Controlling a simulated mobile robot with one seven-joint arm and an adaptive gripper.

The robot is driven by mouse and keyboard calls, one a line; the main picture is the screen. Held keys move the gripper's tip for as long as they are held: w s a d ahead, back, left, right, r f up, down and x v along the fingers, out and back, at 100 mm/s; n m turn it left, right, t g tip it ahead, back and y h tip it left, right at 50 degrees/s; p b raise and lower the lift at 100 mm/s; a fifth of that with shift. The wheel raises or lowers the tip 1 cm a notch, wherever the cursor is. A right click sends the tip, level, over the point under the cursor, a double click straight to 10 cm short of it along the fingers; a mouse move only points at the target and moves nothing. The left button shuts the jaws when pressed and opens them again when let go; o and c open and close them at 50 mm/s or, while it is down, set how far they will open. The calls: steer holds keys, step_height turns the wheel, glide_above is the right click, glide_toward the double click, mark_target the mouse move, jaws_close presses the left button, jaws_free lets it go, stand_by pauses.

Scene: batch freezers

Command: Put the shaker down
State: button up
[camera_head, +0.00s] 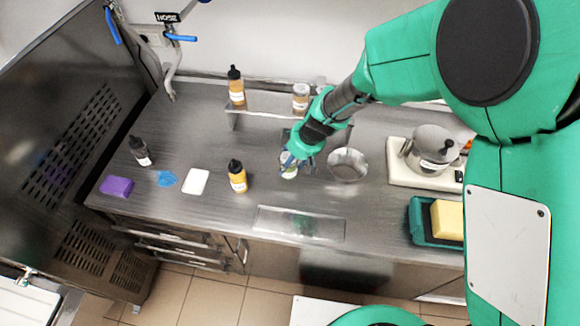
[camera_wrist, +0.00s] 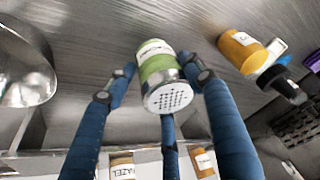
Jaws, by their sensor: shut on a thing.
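The shaker (camera_wrist: 158,66) has a green body, a white label and a silver perforated lid. In the wrist view it is between the blue fingers of my gripper (camera_wrist: 163,84), which is shut on it. In the head view the shaker (camera_head: 288,171) shows just below my gripper (camera_head: 293,158), over the middle of the steel counter (camera_head: 330,203). It is partly hidden by the fingers. I cannot tell whether its base touches the counter.
A steel bowl (camera_head: 348,164) stands close to the right, and a yellow bottle (camera_head: 237,177) to the left. Behind is a raised shelf (camera_head: 268,104) with a brown bottle (camera_head: 236,88) and a jar (camera_head: 300,98). A white card (camera_head: 195,182) lies farther left.

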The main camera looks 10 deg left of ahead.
steer(key=shift+f, duration=0.1)
stand_by(0.3)
steer(key=shift+f, duration=1.65)
steer(key=shift+f+b, duration=0.15)
steer(key=shift+b, duration=0.3)
steer(key=o, duration=1.3)
steer(key=shift+c, duration=0.2)
steer(key=p+v, duration=0.1)
steer(key=v, duration=1.1)
steer(key=shift+p, duration=0.35)
